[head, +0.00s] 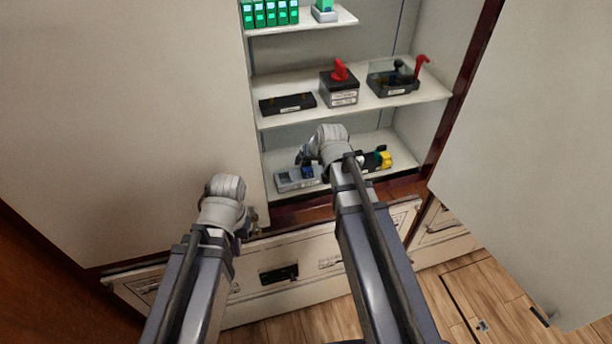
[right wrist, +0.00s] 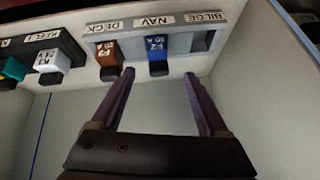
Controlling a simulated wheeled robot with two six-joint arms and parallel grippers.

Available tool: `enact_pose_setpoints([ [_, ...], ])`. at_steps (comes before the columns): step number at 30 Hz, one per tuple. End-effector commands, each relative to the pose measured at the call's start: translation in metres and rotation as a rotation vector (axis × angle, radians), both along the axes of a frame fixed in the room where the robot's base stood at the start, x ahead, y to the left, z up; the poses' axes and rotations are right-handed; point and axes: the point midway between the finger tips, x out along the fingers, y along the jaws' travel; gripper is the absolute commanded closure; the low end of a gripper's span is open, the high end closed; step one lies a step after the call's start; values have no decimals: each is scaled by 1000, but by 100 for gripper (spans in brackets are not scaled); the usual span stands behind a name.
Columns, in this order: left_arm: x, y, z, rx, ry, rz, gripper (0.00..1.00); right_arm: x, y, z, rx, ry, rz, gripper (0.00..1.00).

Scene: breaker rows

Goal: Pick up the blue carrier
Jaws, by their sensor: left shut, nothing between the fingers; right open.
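The blue carrier (right wrist: 158,67) sits in the NAV slot of a grey three-slot block (right wrist: 180,45), and also shows in the head view (head: 308,172) on the lowest shelf. My right gripper (right wrist: 159,76) is open, with the blue carrier in line between its two fingertips; I cannot tell whether the tips reach past it. In the head view my right arm hides most of that gripper. A brown carrier (right wrist: 108,60) sits in the DECK slot, and the BILGE slot is empty. My left gripper (head: 250,224) is shut and empty, low in front of the cabinet.
A black block (right wrist: 55,50) with white and teal carriers stands beside the grey block. Cabinet doors (head: 130,130) stand at both sides.

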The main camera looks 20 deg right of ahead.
Motion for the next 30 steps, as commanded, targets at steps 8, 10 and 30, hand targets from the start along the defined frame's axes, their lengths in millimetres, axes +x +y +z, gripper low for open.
enact_pose_setpoints([
  [8,0,0,-9,0,0,-1,100,5,0,-9,0,0,0,22],
  [10,0,0,-16,0,0,-1,100,10,0,-16,0,0,0,22],
  [30,0,0,-45,0,0,1,100,30,2,-45,0,1,0,34],
])
